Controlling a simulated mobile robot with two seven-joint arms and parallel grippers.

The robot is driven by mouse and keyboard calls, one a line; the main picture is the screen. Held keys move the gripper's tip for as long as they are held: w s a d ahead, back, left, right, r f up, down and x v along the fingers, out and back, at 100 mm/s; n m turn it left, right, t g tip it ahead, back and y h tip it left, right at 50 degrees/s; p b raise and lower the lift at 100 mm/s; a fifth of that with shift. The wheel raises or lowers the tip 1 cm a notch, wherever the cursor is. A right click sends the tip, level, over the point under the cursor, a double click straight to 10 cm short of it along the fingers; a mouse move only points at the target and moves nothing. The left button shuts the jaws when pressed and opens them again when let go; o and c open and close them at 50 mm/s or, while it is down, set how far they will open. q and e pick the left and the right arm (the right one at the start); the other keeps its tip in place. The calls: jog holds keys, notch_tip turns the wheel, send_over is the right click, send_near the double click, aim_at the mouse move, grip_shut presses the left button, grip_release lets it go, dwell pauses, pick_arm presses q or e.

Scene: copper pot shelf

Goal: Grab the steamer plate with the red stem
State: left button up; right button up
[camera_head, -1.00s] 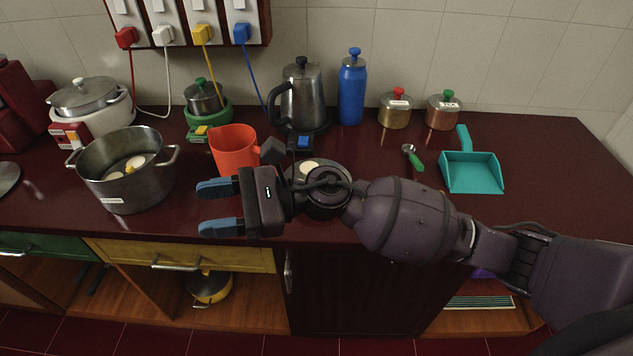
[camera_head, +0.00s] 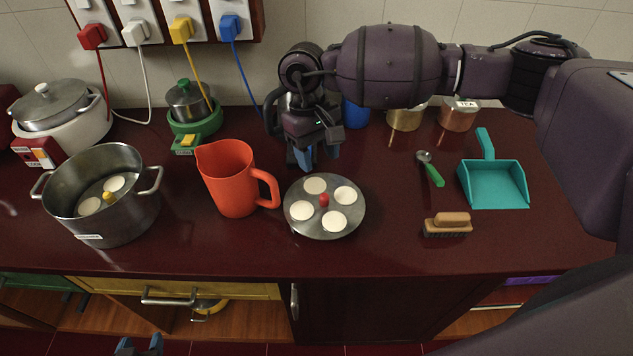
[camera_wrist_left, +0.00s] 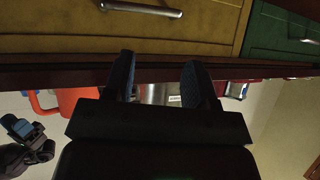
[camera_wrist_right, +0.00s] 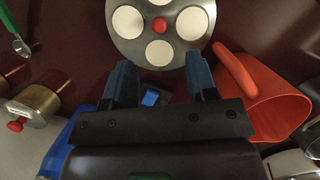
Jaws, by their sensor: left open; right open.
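The steamer plate with the red stem (camera_head: 324,222) lies flat on the dark red counter, a round metal plate with several white discs around a red knob. It also shows at the top of the right wrist view (camera_wrist_right: 122,50). My right gripper (camera_head: 318,160) points down just behind the plate, open and empty, apart from it; its fingers (camera_wrist_right: 160,82) show in the right wrist view. My left gripper (camera_head: 139,345) is low at the bottom edge, below the counter in front of the drawers, open and empty (camera_wrist_left: 160,75).
An orange pitcher (camera_head: 228,185) stands left of the plate. A steel pot (camera_head: 125,215) holding a plate with a yellow stem is further left. A brush (camera_head: 447,225), a green-handled scoop (camera_head: 433,173) and a teal dustpan (camera_head: 493,188) lie to the right. Counter in front of the plate is clear.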

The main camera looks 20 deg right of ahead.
send_over(324, 195)
jog(key=w, duration=0.1)
notch_tip(324, 195, down, 5)
jog(key=shift+w+a+r, duration=0.1)
jog(key=shift+a+r, duration=0.05)
jog(key=shift+r, duration=0.05)
jog(key=shift+f+p, duration=0.4)
jog(key=shift+f, duration=0.3)
jog(key=shift+p+x, duration=0.35)
jog(key=shift+x, duration=1.9)
jog(key=c, duration=0.9)
pick_arm(q)
jog(key=shift+s+a+r, duration=0.15)
jog(key=shift+s+r, duration=0.25)
pick_arm(e)
grip_shut()
jog(key=shift+r, duration=0.1)
